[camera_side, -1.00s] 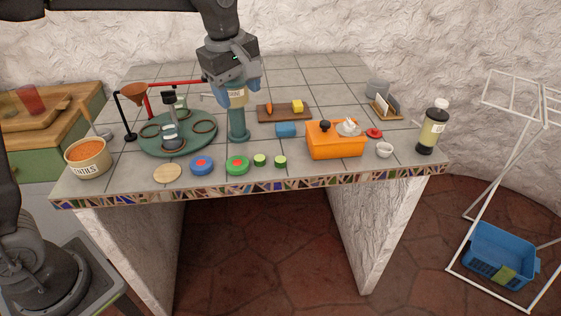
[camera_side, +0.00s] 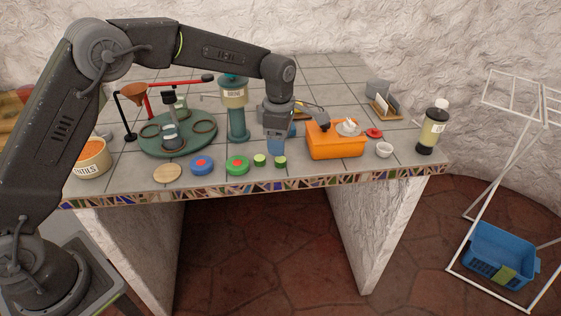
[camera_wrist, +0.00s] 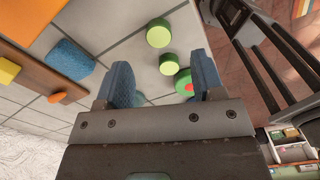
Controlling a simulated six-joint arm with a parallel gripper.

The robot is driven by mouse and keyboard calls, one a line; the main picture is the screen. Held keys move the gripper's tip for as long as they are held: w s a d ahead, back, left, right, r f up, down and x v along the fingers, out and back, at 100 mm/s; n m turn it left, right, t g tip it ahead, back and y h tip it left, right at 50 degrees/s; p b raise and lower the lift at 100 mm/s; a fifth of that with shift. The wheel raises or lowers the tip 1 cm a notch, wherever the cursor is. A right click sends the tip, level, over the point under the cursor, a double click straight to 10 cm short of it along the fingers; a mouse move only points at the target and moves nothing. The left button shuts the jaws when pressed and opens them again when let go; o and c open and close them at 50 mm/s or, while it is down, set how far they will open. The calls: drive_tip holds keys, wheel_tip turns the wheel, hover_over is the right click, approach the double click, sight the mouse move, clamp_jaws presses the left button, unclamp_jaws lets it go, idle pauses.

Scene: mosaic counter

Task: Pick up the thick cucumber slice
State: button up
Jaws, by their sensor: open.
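Two short green cucumber slices stand near the counter's front edge: a left one (camera_side: 260,160) and a right one (camera_side: 281,161). In the wrist view, the right slice (camera_wrist: 159,34) lies farther from my gripper, and the left slice (camera_wrist: 169,64) sits closer, near a green round piece with a red spot. The right slice looks somewhat larger there, but I cannot tell surely which is thicker. My gripper (camera_side: 277,150) is above and just behind the slices. Its blue fingers are apart and empty in the wrist view (camera_wrist: 163,82).
A green round piece (camera_side: 237,165) and a blue one (camera_side: 201,166) stand left of the slices. The orange box (camera_side: 335,146) is to the right. A blue block (camera_wrist: 70,60) lies beside the brown board (camera_wrist: 40,75).

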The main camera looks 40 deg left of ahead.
sight(280, 159)
drive_tip(key=shift+f, duration=2.9)
drive_tip(key=shift+c, duration=0.4)
drive_tip(key=shift+w, duration=0.1)
drive_tip(key=c, duration=0.9)
